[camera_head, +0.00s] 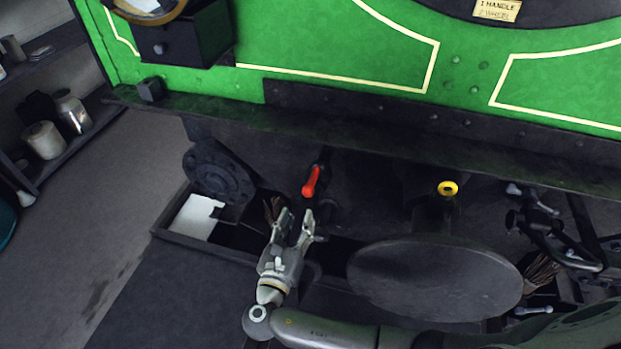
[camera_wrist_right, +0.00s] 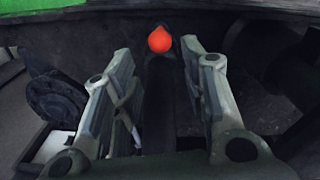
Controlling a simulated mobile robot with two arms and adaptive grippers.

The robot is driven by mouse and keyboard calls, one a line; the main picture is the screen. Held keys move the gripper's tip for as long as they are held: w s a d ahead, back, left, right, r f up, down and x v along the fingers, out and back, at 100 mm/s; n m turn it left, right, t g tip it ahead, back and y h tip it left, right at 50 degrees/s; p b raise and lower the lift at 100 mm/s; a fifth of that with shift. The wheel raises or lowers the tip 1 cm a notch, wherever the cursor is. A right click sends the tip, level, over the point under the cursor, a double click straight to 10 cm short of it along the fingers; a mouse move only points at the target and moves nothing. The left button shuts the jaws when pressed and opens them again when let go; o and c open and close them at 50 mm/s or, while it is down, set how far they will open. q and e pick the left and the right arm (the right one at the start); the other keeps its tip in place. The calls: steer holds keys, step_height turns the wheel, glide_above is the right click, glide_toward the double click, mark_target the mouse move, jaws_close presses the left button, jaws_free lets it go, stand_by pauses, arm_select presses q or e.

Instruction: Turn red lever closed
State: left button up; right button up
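The red lever (camera_head: 311,182) sits on a dark pipe fitting under the green tram body, left of centre in the head view. Its handle points down and slightly left. In the right wrist view the red lever (camera_wrist_right: 160,39) shows end-on as a rounded red tip, beyond the fingers and between them. My right gripper (camera_head: 295,215) is open and empty, just below and left of the lever, with its fingertips pointing up towards it. In the right wrist view my right gripper (camera_wrist_right: 165,62) shows its two fingers wide apart. I see no contact with the lever. My left gripper is not in view.
A round black buffer (camera_head: 435,280) stands to the right of my right gripper. A round flange (camera_head: 218,172) is to its left. A yellow ring (camera_head: 447,188) and a coupling (camera_head: 560,240) are further right. Shelves with jars (camera_head: 72,112) stand at the far left.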

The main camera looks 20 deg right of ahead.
mark_target(306, 196)
steer(key=shift+w+d+r, duration=0.2)
steer(key=shift+w+d, duration=0.15)
steer(key=shift+w, duration=0.1)
steer(key=x, duration=0.8)
steer(key=shift+w+d+f+p, duration=0.15)
steer(key=shift+w+f+p, duration=0.1)
steer(key=shift+p, duration=0.1)
steer(key=shift+r, duration=0.1)
jaws_close()
